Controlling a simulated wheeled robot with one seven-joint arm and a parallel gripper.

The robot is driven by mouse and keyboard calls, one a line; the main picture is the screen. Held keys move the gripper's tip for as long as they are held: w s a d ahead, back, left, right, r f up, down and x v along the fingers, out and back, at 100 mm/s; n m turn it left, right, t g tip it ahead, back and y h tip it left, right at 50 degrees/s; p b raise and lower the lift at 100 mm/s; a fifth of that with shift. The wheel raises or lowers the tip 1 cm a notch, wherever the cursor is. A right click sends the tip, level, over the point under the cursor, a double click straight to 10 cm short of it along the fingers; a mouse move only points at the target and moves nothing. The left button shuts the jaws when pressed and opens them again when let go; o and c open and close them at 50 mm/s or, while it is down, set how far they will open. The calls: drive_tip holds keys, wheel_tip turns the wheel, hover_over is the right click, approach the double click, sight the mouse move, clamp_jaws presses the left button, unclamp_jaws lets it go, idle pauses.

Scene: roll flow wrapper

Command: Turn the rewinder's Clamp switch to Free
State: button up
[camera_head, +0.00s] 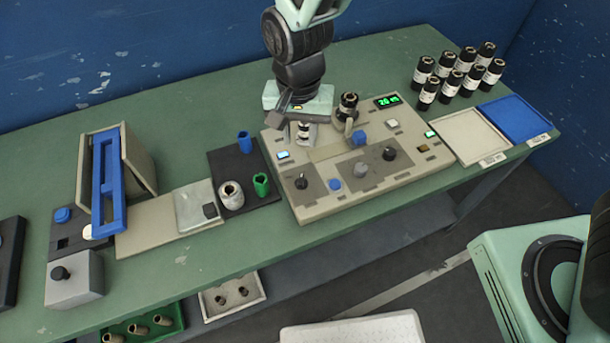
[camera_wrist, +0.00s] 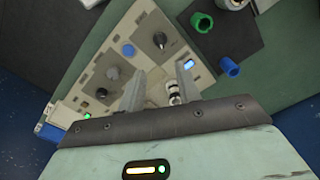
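The rewinder (camera_head: 336,197) is a beige panel box on the green table. The labels are too small to read, so I cannot tell which is the Clamp switch. My gripper (camera_wrist: 160,70) is open and empty. In the head view it hangs over the panel's back left, above a white and black roller (camera_head: 307,133).
Left is a dark mat (camera_head: 229,164) with blue and green cups. Right are trays (camera_head: 470,136) and several black rolls (camera_head: 446,80).

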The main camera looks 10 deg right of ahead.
sight(301, 180)
wheel_tip(301, 180, down, 15)
drive_tip(key=p, duration=0.2)
drive_tip(key=shift+p, duration=0.35)
clamp_jaws()
